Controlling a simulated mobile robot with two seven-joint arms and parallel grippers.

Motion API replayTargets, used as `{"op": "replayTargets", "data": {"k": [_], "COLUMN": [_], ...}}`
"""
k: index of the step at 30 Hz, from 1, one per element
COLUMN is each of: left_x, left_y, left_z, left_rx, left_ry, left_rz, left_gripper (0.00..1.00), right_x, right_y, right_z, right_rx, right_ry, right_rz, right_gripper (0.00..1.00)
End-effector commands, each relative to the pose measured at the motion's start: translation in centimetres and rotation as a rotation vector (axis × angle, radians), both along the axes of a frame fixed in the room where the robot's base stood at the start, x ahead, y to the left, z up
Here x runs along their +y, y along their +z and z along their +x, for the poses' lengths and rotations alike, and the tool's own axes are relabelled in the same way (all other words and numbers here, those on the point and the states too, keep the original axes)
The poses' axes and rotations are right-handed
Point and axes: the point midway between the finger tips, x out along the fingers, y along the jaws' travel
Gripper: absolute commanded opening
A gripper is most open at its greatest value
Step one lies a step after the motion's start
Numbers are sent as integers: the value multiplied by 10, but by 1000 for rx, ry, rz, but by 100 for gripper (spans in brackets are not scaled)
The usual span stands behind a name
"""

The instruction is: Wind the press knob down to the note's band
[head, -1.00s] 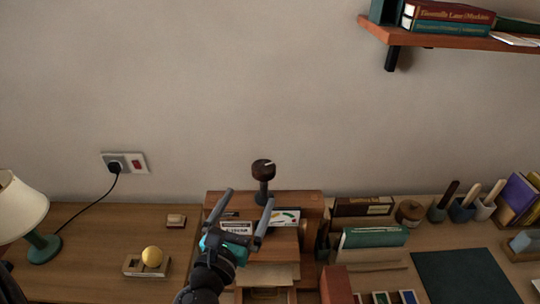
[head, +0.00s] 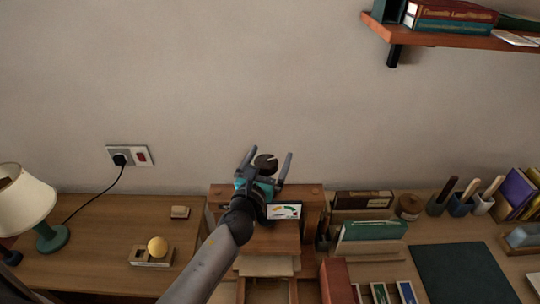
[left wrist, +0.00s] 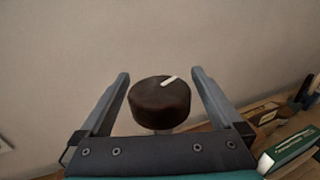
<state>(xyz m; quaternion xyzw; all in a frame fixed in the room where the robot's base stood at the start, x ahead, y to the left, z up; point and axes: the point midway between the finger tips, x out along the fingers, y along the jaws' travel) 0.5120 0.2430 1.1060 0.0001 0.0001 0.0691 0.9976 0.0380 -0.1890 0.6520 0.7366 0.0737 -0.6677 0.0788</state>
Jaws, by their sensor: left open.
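The press knob (head: 265,163) is dark brown and round, on top of the wooden press (head: 309,193) at the back of the desk. In the left wrist view the knob (left wrist: 160,102) has a white pointer mark aimed to the upper right. My left gripper (head: 268,154) is open, with one finger on each side of the knob; gaps show between the knob and both fingers (left wrist: 161,74). A gauge card with a coloured arc (head: 284,211) shows on the press front, to the right of my wrist. My left arm hides part of the press front. My right gripper is not in view.
A lamp (head: 28,205) and a yellow ball on a wooden block (head: 157,247) stand at the left. Books (head: 374,229), pen cups (head: 461,207) and a dark mat (head: 466,272) lie to the right. A shelf (head: 440,35) juts out at the upper right.

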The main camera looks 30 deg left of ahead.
Motion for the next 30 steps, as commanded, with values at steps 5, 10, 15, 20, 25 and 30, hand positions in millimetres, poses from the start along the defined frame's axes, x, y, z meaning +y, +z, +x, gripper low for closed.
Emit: {"op": "replayTargets", "data": {"k": [5, 10, 15, 20, 25, 30], "left_x": [1, 1, 1, 1, 1, 1], "left_y": [0, 0, 0, 0, 0, 0], "left_z": [6, 6, 6, 5, 5, 5], "left_rx": [0, 0, 0, 0, 0, 0], "left_ry": [0, 0, 0, 0, 0, 0], "left_rz": [-1, -1, -1, 0, 0, 0], "left_gripper": [100, 100, 88, 70, 50, 31], "right_x": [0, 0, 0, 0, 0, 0], "right_y": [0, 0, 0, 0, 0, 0], "right_z": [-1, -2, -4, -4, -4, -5], "right_rx": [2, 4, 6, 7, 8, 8], "right_ry": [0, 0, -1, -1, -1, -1], "right_rz": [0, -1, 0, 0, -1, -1], "right_gripper": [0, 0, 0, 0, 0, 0]}}
